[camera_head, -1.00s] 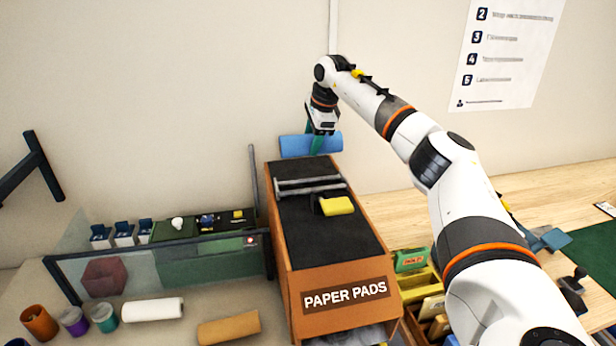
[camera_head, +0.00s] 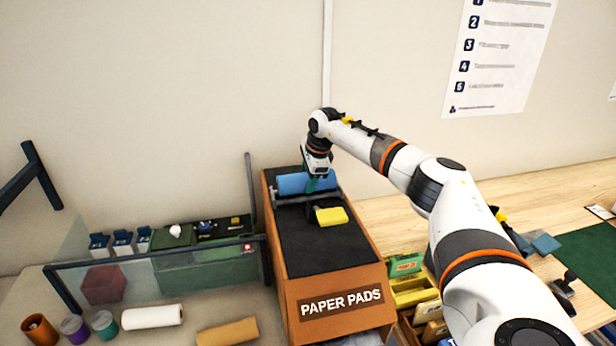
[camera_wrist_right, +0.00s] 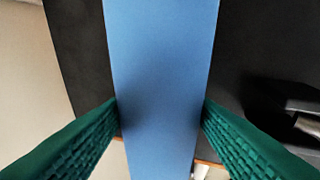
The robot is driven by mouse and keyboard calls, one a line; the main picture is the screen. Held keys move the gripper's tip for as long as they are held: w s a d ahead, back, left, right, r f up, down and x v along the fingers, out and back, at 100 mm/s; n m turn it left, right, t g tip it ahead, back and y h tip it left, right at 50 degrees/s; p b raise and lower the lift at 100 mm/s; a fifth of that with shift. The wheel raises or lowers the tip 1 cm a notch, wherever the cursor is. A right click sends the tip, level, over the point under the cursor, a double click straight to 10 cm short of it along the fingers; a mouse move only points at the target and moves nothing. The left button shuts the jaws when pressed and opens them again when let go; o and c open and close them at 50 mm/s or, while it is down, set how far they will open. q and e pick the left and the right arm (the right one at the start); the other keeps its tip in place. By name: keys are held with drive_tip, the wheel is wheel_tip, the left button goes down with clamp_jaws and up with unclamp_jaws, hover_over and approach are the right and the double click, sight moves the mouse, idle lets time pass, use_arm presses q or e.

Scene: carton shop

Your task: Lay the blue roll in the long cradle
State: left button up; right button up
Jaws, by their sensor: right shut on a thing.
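The blue roll (camera_head: 292,184) lies crosswise at the far end of the dark top of the PAPER PADS box (camera_head: 340,325). My right gripper (camera_head: 313,184) is shut on it from above. In the right wrist view the blue roll (camera_wrist_right: 160,60) runs up the frame between the green fingers of my right gripper (camera_wrist_right: 160,112). The long cradle, with grey bars (camera_head: 290,200), sits on the box top just in front of the roll and is partly hidden by it. I cannot tell whether the roll touches the cradle. My left gripper is not in view.
A thin upright post (camera_head: 251,180) stands left of the box. A white roll (camera_head: 152,317) and a tan roll (camera_head: 228,332) lie lower left. The front of the dark box top is clear.

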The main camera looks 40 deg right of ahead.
drive_tip(key=shift+f, duration=0.4)
drive_tip(key=o, duration=1.1)
drive_tip(key=shift+r, duration=0.2)
drive_tip(key=b+v, duration=0.4)
drive_tip(key=v, duration=0.8)
drive_tip(key=shift+r, duration=0.4)
drive_tip(key=shift+f, duration=0.1)
